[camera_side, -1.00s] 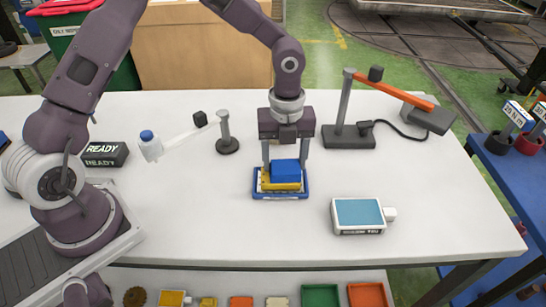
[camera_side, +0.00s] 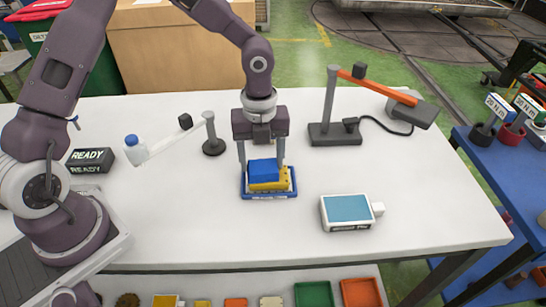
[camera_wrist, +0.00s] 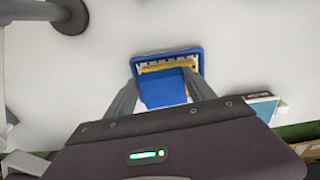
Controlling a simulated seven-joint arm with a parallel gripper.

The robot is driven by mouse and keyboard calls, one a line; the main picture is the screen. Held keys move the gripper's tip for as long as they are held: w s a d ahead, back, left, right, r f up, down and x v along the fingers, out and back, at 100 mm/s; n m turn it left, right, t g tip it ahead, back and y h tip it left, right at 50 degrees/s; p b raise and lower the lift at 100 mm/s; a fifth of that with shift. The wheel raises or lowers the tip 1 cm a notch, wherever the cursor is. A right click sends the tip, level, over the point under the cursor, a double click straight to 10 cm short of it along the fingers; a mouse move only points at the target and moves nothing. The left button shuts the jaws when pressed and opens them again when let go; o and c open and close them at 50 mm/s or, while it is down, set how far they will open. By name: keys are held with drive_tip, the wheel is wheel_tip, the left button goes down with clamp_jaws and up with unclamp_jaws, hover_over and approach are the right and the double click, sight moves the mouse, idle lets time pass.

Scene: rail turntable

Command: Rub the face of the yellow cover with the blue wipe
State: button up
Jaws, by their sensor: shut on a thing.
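The blue wipe (camera_side: 263,169) is a blue block, and my gripper (camera_side: 262,163) is shut on it from both sides. It sits low against the yellow cover (camera_side: 275,186), over the cover's left part in the side view; whether it presses on the face I cannot tell. The yellow cover lies in a shallow blue tray (camera_side: 270,197) on the white table. In the wrist view the wipe (camera_wrist: 163,90) sits between my fingers and hides much of the cover (camera_wrist: 168,66). The tray's rim (camera_wrist: 140,62) shows around the cover.
A white box with a blue-grey top (camera_side: 348,209) lies right of the tray. A grey stand with an orange arm (camera_side: 334,115) and a cable is behind it. A small post with a bottle-ended arm (camera_side: 212,144) stands at the left, near a READY sign (camera_side: 88,159).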

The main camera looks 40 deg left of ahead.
drive_tip(key=shift+s+a+r, duration=0.1)
drive_tip(key=shift+s+a, duration=0.9)
drive_tip(key=shift+a, duration=0.05)
wheel_tip(320, 180, up, 8)
drive_tip(key=shift+f, duration=0.2)
drive_tip(key=shift+d+r, duration=0.1)
drive_tip(key=shift+r, duration=0.15)
